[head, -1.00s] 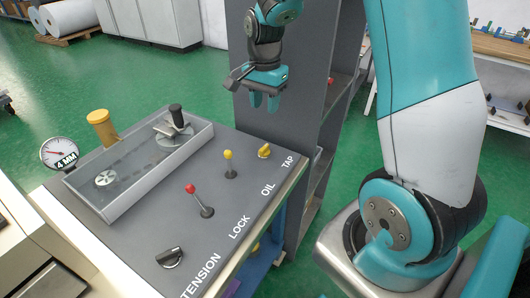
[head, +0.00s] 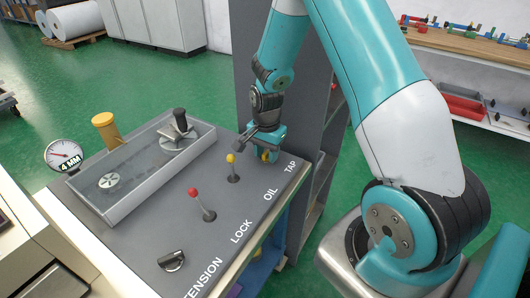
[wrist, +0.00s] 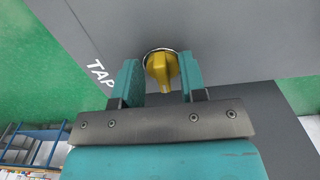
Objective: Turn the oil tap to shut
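The oil tap is a small yellow knob (head: 265,156) at the far right corner of the grey panel, near the words OIL TAP. In the wrist view the knob (wrist: 162,69) sits between my two fingers, its pointer end toward the bottom of the picture. My gripper (head: 267,153) is down at the panel with its fingers on either side of the knob. In the wrist view my gripper (wrist: 160,80) is open, with a small gap at the left finger and almost none at the right. The fingers partly hide the knob in the head view.
A yellow-topped lever (head: 232,168) stands close to my gripper, and a red-topped lever (head: 203,205) farther left. A black knob (head: 171,261) is at the front. A clear-covered box (head: 140,185) lies behind. A grey shelf post (head: 290,70) rises just beyond the panel's edge.

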